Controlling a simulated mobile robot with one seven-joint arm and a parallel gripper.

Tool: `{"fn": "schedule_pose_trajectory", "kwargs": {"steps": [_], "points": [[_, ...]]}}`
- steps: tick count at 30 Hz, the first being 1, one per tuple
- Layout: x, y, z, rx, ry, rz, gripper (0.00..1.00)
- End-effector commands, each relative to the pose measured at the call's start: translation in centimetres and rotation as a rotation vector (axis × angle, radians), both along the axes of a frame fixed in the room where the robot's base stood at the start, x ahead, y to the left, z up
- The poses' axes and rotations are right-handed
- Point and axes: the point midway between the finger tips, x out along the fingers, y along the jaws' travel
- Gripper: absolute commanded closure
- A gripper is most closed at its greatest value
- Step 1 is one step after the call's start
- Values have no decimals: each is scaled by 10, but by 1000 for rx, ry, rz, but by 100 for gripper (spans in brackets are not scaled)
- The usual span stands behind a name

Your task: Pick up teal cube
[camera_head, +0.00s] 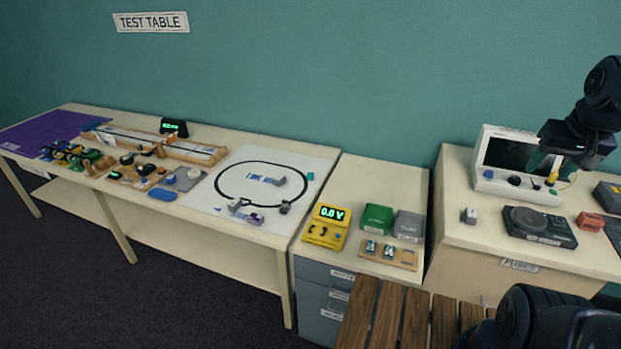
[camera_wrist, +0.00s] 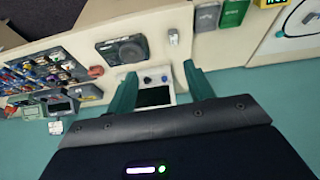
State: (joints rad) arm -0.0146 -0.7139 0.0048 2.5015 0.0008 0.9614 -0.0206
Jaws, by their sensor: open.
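A small teal cube (camera_head: 310,176) lies on the white sheet (camera_head: 215,192), near its right edge and just outside the black loop. A small teal patch (camera_wrist: 279,33) on the sheet at the right of the wrist view looks like the same cube. My gripper (camera_head: 550,165) is far to the right of it, in front of the white bench instrument. In the wrist view my gripper (camera_wrist: 160,82) has its two teal fingers spread apart with nothing between them.
A yellow meter (camera_head: 327,226), a green box (camera_head: 376,219) and a grey box (camera_head: 408,226) stand on the drawer cabinet, between the cube and my gripper. The white instrument (camera_head: 518,162) is close to my gripper. Small grey blocks (camera_head: 240,204) lie on the sheet.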

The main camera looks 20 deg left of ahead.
Motion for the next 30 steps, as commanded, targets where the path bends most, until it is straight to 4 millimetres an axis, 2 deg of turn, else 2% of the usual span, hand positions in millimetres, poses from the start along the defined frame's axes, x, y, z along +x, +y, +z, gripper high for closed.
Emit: {"fn": "schedule_pose_trajectory", "kwargs": {"steps": [7, 15, 22, 30], "points": [[62, 23, 29, -32, 35, 132, 47], [134, 61, 49, -68, 71, 285, 47], [196, 103, 54, -99, 99, 416, 47], [265, 162, 46, -132, 131, 572, 47]]}}
